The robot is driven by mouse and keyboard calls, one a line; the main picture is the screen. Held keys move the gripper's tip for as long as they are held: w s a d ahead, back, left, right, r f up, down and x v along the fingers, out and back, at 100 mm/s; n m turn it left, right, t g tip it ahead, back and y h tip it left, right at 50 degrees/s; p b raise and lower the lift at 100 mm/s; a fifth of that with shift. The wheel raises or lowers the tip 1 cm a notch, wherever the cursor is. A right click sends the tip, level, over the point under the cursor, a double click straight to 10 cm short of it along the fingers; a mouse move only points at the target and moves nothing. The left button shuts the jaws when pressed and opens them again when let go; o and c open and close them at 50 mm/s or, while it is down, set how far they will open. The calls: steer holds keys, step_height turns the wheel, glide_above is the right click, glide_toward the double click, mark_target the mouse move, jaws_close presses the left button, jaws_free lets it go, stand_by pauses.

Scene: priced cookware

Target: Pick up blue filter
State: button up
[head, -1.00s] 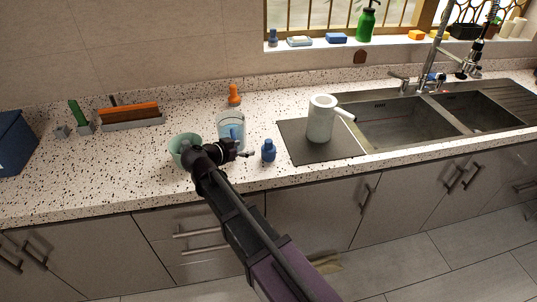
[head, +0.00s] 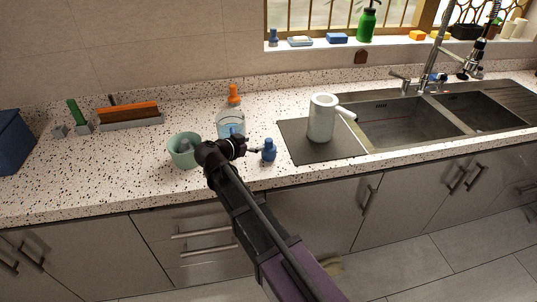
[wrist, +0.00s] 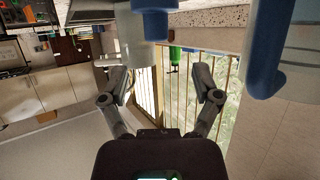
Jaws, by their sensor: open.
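A small dark-blue knobbed piece, which I take for the blue filter (head: 268,151), stands upright on the speckled counter near its front edge. In the wrist view, where the scene looks upside down, a blue piece that seems to be the same one (wrist: 154,22) shows at the top, ahead of my open fingers. My gripper (head: 254,150) is low over the counter, just left of the filter in the head view. In the wrist view my gripper (wrist: 160,82) has its fingers wide apart with nothing between them. Whether a fingertip touches the filter I cannot tell.
A white jug (head: 321,120) stands on a dark mat (head: 300,150) to the right, beside the sink (head: 400,120).

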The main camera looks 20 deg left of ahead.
mark_target(266, 143)
steer(key=shift+b+x, duration=0.4)
steer(key=shift+x, duration=1.15)
steer(key=shift+w+d+f+b, duration=0.35)
steer(key=shift+w+f+b, duration=0.15)
steer(key=shift+b+x, duration=0.7)
steer(key=shift+x, duration=1.2)
steer(key=shift+s+d, duration=0.1)
jaws_close()
